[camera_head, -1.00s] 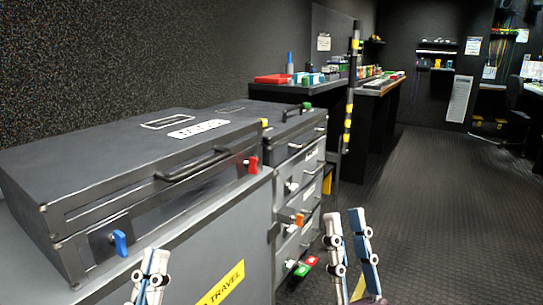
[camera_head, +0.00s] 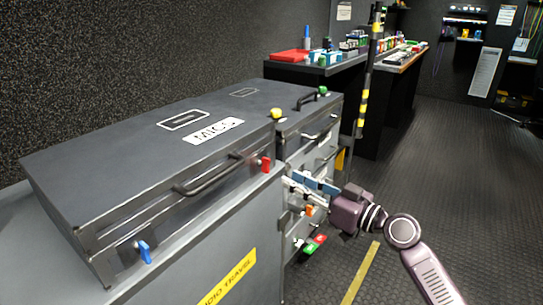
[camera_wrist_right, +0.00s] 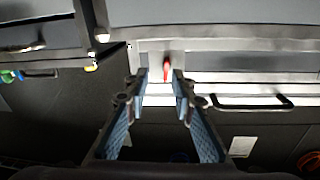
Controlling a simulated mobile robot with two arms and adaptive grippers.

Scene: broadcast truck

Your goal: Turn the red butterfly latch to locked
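The red butterfly latch (camera_head: 266,164) is on the front of the dark grey case (camera_head: 110,150), near its right corner, with its tab roughly upright. The latch (camera_wrist_right: 167,70) also shows in the right wrist view, ahead of the fingers and seen between them. My right gripper (camera_head: 298,183) is just right of the latch in the head view, apart from the case front. In the wrist view the right gripper (camera_wrist_right: 160,79) is open and empty, its fingertips a narrow gap apart. My left gripper is not in view.
A blue latch (camera_head: 145,251) is at the case's left end, and a carry handle (camera_head: 210,178) sticks out between the latches. A drawer unit (camera_head: 312,150) with small coloured latches stands behind my right gripper. The floor (camera_head: 460,190) to the right is clear.

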